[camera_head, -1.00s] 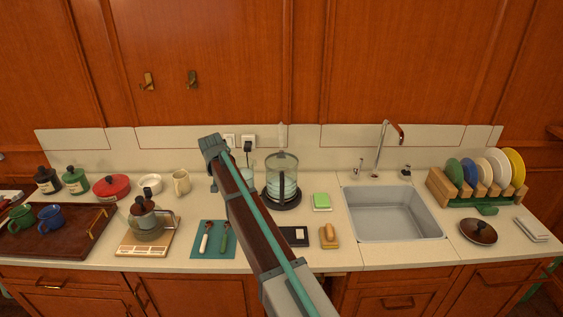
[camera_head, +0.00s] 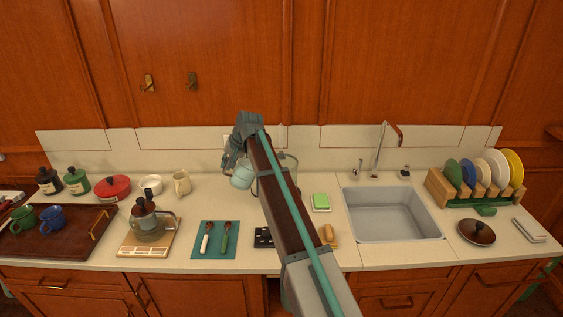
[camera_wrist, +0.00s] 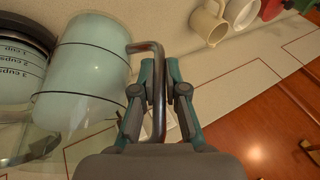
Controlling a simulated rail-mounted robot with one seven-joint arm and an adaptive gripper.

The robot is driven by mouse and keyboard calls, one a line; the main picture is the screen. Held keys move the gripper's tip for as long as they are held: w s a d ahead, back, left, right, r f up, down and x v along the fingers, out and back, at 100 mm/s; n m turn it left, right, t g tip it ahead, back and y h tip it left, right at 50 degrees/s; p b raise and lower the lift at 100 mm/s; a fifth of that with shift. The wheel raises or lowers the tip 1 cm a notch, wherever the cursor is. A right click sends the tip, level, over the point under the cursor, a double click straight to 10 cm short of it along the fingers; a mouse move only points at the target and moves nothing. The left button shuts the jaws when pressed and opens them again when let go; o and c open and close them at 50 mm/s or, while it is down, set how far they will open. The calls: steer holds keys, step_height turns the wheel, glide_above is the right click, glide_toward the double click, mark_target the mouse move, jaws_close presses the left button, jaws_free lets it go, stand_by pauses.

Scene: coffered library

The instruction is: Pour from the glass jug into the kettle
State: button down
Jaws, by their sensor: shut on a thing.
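My gripper (camera_wrist: 158,95) is shut on the handle (camera_wrist: 158,110) of the glass jug (camera_wrist: 85,70), which holds pale blue liquid. In the head view, the jug (camera_head: 241,176) shows left of my arm, raised off the counter and seemingly tilted; the exact tilt is hard to tell. My gripper (camera_head: 246,128) is above it there. The glass kettle (camera_head: 291,162) stands just right of the jug, mostly hidden behind my arm. In the wrist view, the kettle (camera_wrist: 18,78) with cup markings is at the left edge, close to the jug. I see no stream of liquid.
A green sponge (camera_head: 321,202) and the sink (camera_head: 392,213) lie to the right.

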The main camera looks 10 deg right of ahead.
steer(key=shift+w+d+r+y, duration=0.1)
steer(key=shift+d+r+y, duration=0.15)
steer(key=shift+r, duration=0.3)
steer(key=shift+s+d+r+y, duration=0.1)
steer(key=shift+d+r+y, duration=0.15)
steer(key=shift+r, duration=0.3)
steer(key=shift+w+d+r+y, duration=0.1)
steer(key=shift+d+r+y, duration=0.15)
steer(key=shift+r, duration=0.3)
steer(key=shift+r, duration=0.1)
steer(key=shift+d+r, duration=0.15)
steer(key=shift+r, duration=0.1)
steer(key=shift+y, duration=0.25)
steer(key=shift+d+r+m+y, duration=0.35)
steer(key=shift+d+y, duration=0.1)
steer(key=shift+y, duration=0.15)
steer(key=shift+b, duration=0.3)
steer(key=shift+d+r+y, duration=0.15)
steer(key=shift+r+y, duration=0.15)
steer(key=shift+d+r+y, duration=0.25)
steer(key=shift+r+y, duration=0.45)
steer(key=shift+r, duration=0.1)
steer(key=shift+d+r+m+y+b, duration=0.2)
steer(key=shift+d+m+y+b, duration=0.15)
steer(key=shift+d+y+b, duration=0.2)
stand_by(1.2)
